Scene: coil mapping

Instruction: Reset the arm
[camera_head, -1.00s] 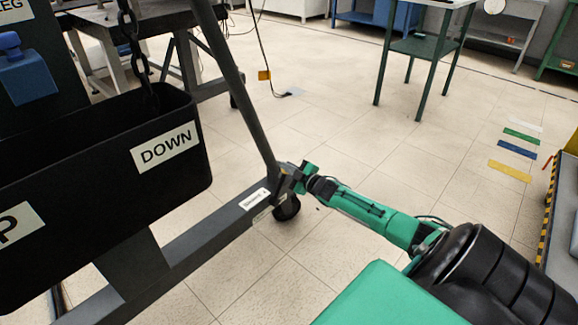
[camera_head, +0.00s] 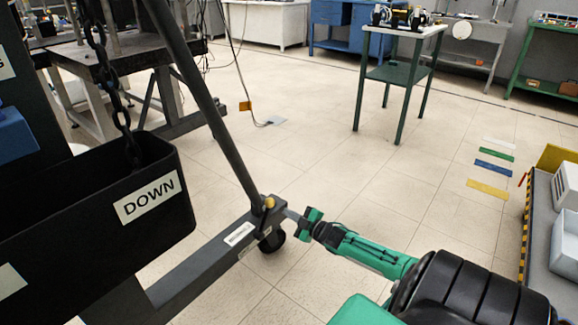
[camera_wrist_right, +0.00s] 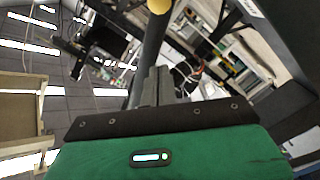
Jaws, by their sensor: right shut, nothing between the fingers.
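My right arm (camera_head: 375,253) is green and black and reaches in from the lower right of the head view. Its gripper (camera_head: 292,214) is beside the corner of a dark grey wheeled frame (camera_head: 200,262), close to a yellow knob (camera_head: 269,203). I cannot tell if it touches the frame. In the right wrist view the gripper's fingers (camera_wrist_right: 158,86) are together with nothing between them, and a dark post with a yellow end (camera_wrist_right: 158,8) stands beyond them. My left gripper is not in view.
A black bin marked DOWN (camera_head: 150,206) hangs at the left with a chain (camera_head: 118,90) above it. A green stand (camera_head: 398,76) is at the back. A grey cart (camera_head: 540,235) with pale boxes is at the right. The tiled floor between is open.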

